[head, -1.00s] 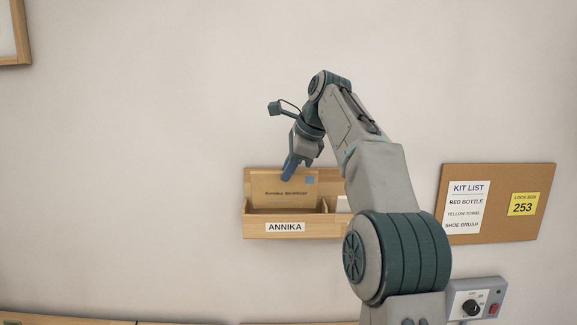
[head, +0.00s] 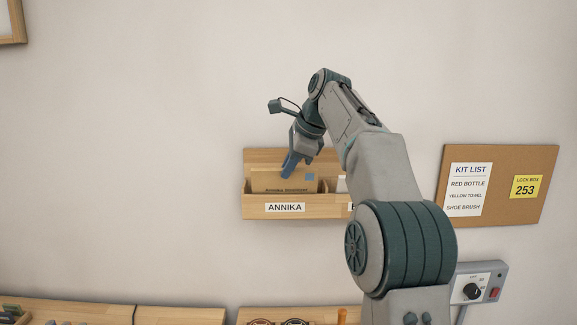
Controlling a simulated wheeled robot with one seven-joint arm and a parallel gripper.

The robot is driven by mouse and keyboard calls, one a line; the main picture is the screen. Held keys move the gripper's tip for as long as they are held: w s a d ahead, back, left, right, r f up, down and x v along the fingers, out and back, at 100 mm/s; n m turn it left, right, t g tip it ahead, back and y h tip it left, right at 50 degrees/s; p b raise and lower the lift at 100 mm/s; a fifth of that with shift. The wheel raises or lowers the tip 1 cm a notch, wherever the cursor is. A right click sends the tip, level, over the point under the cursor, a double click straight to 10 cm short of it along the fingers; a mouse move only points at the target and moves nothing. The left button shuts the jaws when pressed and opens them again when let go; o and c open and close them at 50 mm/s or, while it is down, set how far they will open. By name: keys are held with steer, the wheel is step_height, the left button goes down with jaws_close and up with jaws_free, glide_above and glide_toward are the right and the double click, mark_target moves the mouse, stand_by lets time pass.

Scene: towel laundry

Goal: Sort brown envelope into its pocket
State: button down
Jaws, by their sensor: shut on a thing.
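The brown envelope (head: 270,182) stands upright in the left pocket of the wooden wall rack (head: 334,210), the pocket labelled ANNIKA (head: 285,207). It has a blue stamp at its upper right and a printed name across its face. Its lower part is hidden behind the pocket's front board. My gripper (head: 289,168) points down with its blue fingers shut on the envelope's top edge near the stamp. The rack's right pocket holds something white (head: 342,185) and is mostly hidden behind my arm, as is its label.
A cork board (head: 525,160) with a kit list and a yellow lock box note hangs to the right. A control box (head: 482,283) with a knob is below it. Wooden surfaces (head: 180,312) with small items run along the bottom.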

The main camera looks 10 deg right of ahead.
steer(key=c, duration=1.4)
jaws_free()
steer(key=shift+c, duration=0.2)
steer(key=p+v, duration=0.4)
steer(key=v, duration=1)
steer(key=shift+f, duration=0.15)
steer(key=s+a+f+n+h+b, duration=0.2)
steer(key=s+f+n, duration=0.7)
steer(key=s+f, duration=0.5)
steer(key=s+a+f+n+h+b, duration=0.1)
steer(key=s+f+n+b, duration=0.3)
steer(key=s+f+n, duration=0.6)
steer(key=s+a+f, duration=0.1)
steer(key=s+f, duration=0.1)
steer(key=f, duration=0.5)
steer(key=s+f, duration=0.3)
steer(key=f, duration=0.3)
steer(key=shift+s+a+f+g+h, duration=0.3)
steer(key=shift+a+f+g+h, duration=0.05)
steer(key=shift+a+g+h, duration=0.05)
